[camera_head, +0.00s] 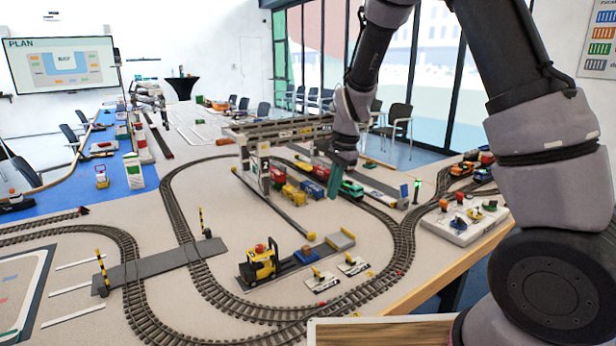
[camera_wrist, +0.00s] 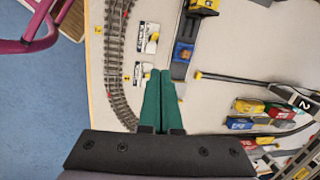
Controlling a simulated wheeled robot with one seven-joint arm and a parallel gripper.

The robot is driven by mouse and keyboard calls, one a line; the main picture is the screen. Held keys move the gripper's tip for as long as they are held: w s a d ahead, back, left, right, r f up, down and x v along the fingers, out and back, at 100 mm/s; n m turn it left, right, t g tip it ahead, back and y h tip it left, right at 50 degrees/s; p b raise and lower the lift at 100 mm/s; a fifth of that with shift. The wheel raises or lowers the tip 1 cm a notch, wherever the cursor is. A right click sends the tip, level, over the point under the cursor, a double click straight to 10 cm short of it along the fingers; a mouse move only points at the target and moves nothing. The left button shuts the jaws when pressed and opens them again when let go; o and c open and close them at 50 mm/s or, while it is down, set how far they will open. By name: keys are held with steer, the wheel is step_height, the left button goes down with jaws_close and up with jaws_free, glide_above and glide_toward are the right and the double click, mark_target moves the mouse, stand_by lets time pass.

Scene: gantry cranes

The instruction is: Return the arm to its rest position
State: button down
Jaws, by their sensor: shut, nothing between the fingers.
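My gripper (camera_head: 341,172) hangs from my bent arm on the right side of the head view, above the train table (camera_head: 150,205). Its two green fingers (camera_wrist: 161,98) are pressed together in the wrist view, with nothing between them. I cannot tell the exact height above the table, but the wrist view shows the fingers clear of the small items below.
A yellow forklift (camera_head: 259,264) stands on a grey plate inside the track loop. A gantry crane marked 2 (camera_head: 264,168) stands near the wagons. A white control box (camera_head: 465,222) sits at the table's right edge. A pink chair frame (camera_wrist: 38,35) is beyond the edge.

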steer(key=s+d+r+n+t+y, duration=0.1)
steer(key=s+d+r, duration=0.2)
steer(key=d+r, duration=0.35)
steer(key=s+d+r+n+t+y, duration=0.1)
steer(key=s+d+r+n+t, duration=0.2)
steer(key=r, duration=0.7)
steer(key=s+d+r+n+t+h, duration=0.1)
steer(key=s+d+r, duration=0.3)
steer(key=s, duration=0.3)
steer(key=s+d+r+n+t+h, duration=0.1)
steer(key=s+d+r, duration=0.3)
steer(key=s, duration=0.3)
steer(key=shift+s+d+r, duration=0.15)
steer(key=shift+s+d, duration=0.05)
steer(key=shift+a, duration=0.15)
